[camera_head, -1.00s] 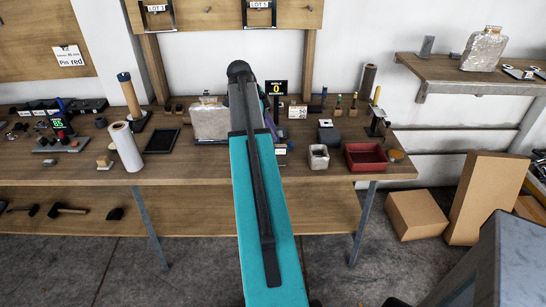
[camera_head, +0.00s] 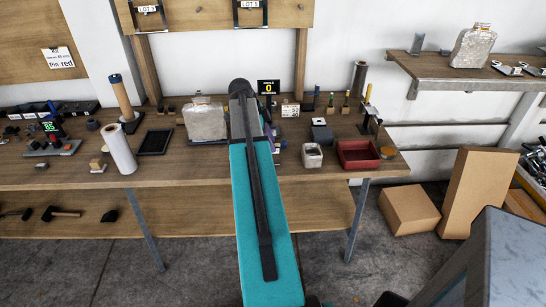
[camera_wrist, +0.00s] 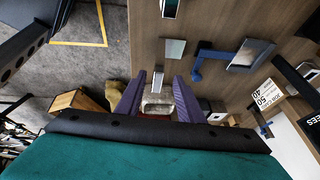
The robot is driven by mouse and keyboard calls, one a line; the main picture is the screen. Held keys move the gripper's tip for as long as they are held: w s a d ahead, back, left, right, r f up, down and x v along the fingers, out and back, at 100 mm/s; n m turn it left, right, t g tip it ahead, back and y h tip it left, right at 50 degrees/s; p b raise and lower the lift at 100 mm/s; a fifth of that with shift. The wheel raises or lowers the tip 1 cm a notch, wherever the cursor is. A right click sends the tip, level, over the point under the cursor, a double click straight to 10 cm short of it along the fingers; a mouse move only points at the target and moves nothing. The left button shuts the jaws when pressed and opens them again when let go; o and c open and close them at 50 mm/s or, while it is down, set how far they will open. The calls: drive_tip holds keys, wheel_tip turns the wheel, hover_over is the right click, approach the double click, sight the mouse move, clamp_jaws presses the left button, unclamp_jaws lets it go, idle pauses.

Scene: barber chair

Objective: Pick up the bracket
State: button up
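I cannot identify the bracket for certain. In the wrist view a small bright grey metal piece (camera_wrist: 157,82) shows in the gap between my fingertips, and it may be the bracket. A pale hollow block (camera_wrist: 158,103) shows just below it in the picture, also between the fingers. My gripper (camera_wrist: 158,92) has two purple fingers standing apart, so it is open. I see no clear contact between the fingers and these pieces. In the head view my teal arm covers most of the gripper; only a bit of purple shows beside it.
The wooden bench (camera_head: 205,172) is crowded. A wrapped bottle-like block (camera_head: 205,121) stands left of my arm. A pale square cup (camera_head: 312,155) and a red tray (camera_head: 357,153) stand right. A sign reading 0 (camera_head: 268,87) is behind. Cardboard boxes (camera_head: 410,208) stand on the floor.

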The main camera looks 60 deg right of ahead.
drive_tip(key=shift+x, duration=1.2)
drive_tip(key=p, duration=0.3)
hover_over(278, 164)
drive_tip(key=shift+w+d+f, duration=0.1)
drive_tip(key=shift+w+f, duration=0.05)
drive_tip(key=shift+f, duration=2.2)
clamp_jaws()
